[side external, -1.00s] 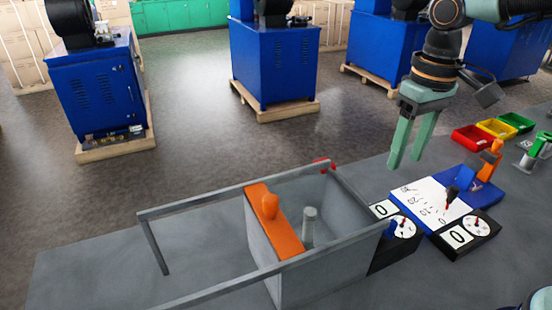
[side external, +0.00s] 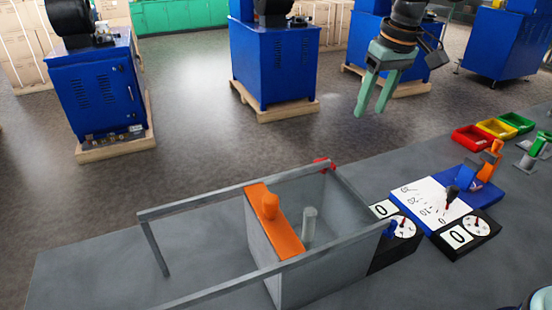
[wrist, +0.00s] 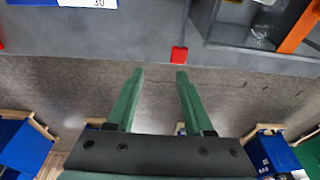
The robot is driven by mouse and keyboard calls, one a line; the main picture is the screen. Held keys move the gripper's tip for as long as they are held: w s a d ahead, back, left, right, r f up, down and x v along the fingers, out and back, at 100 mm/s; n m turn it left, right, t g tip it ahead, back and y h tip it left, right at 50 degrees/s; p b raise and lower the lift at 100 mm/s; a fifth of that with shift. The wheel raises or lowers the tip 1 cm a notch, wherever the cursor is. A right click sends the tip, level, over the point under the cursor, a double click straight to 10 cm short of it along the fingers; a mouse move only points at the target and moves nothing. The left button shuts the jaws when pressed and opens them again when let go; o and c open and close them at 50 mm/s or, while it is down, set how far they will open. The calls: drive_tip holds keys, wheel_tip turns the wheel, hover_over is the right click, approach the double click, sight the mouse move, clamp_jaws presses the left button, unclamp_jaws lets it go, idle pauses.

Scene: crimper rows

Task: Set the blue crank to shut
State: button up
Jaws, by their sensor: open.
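The blue crank (side external: 391,230) sits on a black box (side external: 378,264) with a round white dial (side external: 405,227) and a card marked 0, just right of the grey bin in the side view. It is small, and its exact setting is hard to read. My gripper (side external: 371,113) is open and empty, raised well above and behind the crank, fingers pointing down. The wrist view shows both green fingers (wrist: 160,74) apart with nothing between them, over the floor beyond the bench edge. I cannot make out the blue crank in the wrist view.
A grey bin (side external: 346,256) with an orange sliding lid (side external: 274,222) and long rails stands left of the crank. A red block (side external: 322,164) is at its back. Right are a second dial box (side external: 466,238), a blue board (side external: 487,187) and coloured trays (side external: 494,129).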

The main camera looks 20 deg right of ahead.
drive_tip(key=n+g, duration=0.2)
drive_tip(key=n, duration=1.2)
hover_over(393, 222)
wheel_tip(393, 222, down, 4)
drive_tip(key=f, duration=0.1)
wheel_tip(393, 222, down, 10)
drive_tip(key=shift+f, duration=0.25)
clamp_jaws()
